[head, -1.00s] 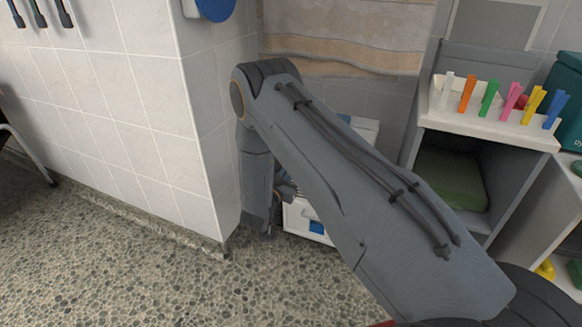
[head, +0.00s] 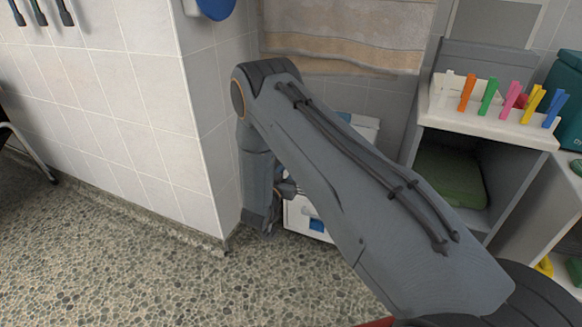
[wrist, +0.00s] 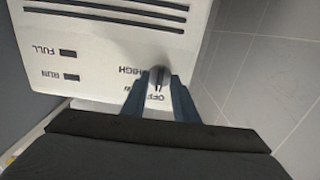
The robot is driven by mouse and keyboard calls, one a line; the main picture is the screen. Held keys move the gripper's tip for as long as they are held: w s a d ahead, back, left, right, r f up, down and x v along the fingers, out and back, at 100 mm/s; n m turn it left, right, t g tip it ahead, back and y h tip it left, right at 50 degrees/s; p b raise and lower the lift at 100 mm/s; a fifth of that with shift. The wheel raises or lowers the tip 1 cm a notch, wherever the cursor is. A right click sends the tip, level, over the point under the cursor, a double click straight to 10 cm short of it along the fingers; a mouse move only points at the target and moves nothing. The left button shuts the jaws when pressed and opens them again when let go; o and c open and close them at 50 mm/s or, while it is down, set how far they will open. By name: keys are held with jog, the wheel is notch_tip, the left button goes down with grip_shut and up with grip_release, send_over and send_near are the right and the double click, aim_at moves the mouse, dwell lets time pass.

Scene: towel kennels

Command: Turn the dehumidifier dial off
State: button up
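The white dehumidifier panel (wrist: 92,80) shows upside down in the wrist view, with HIGH and OFF labels, a partly covered label and FULL and RUN windows. Its round grey dial (wrist: 158,76) has a dark line running toward the OFF lettering; I cannot tell which end is its pointer. My gripper (wrist: 160,84) has one blue-grey finger on each side of the dial, seemingly closed against it. In the head view the white dehumidifier (head: 304,220) stands low in the alcove, largely hidden behind my arm. My gripper (head: 288,189) shows there only in part, at its front.
A tiled wall corner (head: 215,190) stands close left of my arm. To the right is a grey shelf unit (head: 485,135) with coloured pegs on top and a green folded item inside. A cloth (head: 345,40) hangs behind. Speckled floor at the left front is clear.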

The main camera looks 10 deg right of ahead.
jog(key=p+v, duration=0.1)
jog(key=v, duration=0.6)
jog(key=shift+s+a+p, duration=0.25)
jog(key=shift+s+p, duration=0.05)
jog(key=shift+p, duration=0.05)
